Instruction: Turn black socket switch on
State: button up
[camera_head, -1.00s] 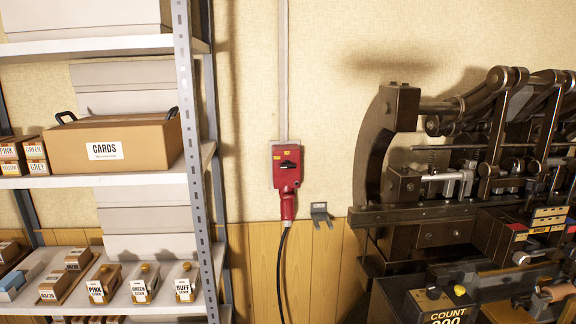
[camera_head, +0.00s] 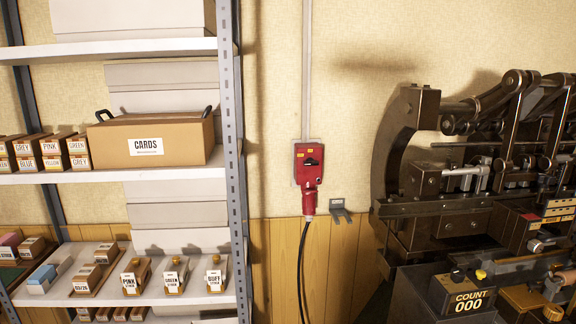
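A red wall socket (camera_head: 309,176) is mounted on the wall between the shelf and the machine in the head view. Its black switch (camera_head: 311,162) is a small dark knob on the upper face, with small yellow labels near it. The knob's exact setting is too small to tell. A red plug (camera_head: 309,203) sits in the bottom of the socket, and a black cable (camera_head: 301,265) hangs down from it. My gripper is not in view.
A metal shelf (camera_head: 230,130) with a CARDS box (camera_head: 150,140) and small labelled boxes stands at left. A large dark press (camera_head: 420,235) with a COUNT unit (camera_head: 462,297) fills the right. A small grey bracket (camera_head: 340,212) is on the wall beside the plug. Wall between looks clear.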

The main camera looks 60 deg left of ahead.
aim_at(311, 161)
jog(key=u, duration=0.05)
jog(key=k, duration=0.75)
jog(key=u, duration=2.1)
jog(key=i, duration=1)
